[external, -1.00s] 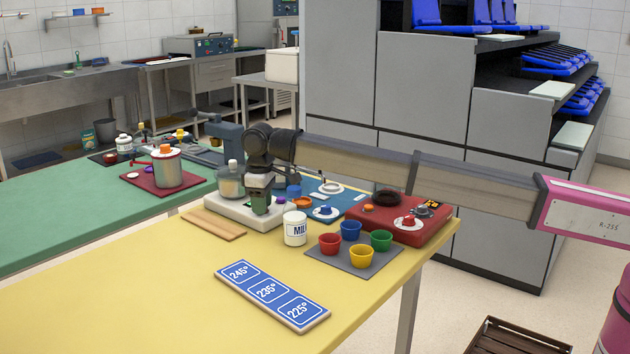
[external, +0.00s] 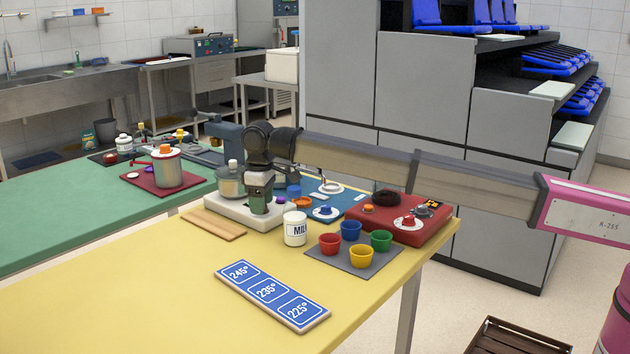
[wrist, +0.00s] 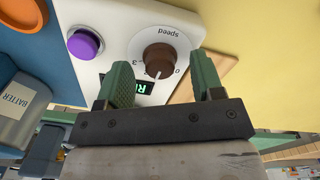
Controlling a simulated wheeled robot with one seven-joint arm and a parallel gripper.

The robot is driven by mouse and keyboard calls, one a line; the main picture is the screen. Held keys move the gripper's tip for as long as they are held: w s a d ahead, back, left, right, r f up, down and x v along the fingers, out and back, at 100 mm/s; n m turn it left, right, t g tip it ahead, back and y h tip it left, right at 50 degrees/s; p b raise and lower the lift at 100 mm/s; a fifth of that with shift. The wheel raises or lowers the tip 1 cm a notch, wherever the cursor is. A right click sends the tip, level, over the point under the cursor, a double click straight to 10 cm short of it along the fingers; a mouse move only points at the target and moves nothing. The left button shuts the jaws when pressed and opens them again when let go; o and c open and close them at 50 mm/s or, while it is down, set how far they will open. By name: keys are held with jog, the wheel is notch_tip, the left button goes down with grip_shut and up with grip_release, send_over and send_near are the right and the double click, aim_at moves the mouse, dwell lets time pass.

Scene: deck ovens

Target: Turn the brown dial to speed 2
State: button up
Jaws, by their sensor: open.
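The brown dial (wrist: 160,59) sits on the white panel of a mixer base (wrist: 118,25), with "speed" printed beside it. In the wrist view the panel is upside down, with a 0 and a 3 legible around the dial. The dial's ridge points down in the picture, between these marks; its exact setting is unclear. My gripper (wrist: 161,66) is open, its green fingers on either side of the dial in the picture; I cannot tell whether they touch it. In the external view my gripper (external: 258,205) is low over the white base (external: 236,212) and hides the dial.
A purple button (wrist: 84,43) and a partly hidden green-lit display (wrist: 112,82) are beside the dial. A milk jar (external: 295,229), a wooden board (external: 214,225) and several coloured cups (external: 361,256) stand near. The yellow table (external: 150,285) is clear at front left.

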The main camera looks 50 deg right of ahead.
notch_tip(320, 180, up, 10)
dwell(0.4)
jog(key=shift+r, duration=0.1)
notch_tip(320, 180, down, 11)
jog(key=shift+r, duration=0.1)
dwell(0.6)
jog(key=c, duration=0.9)
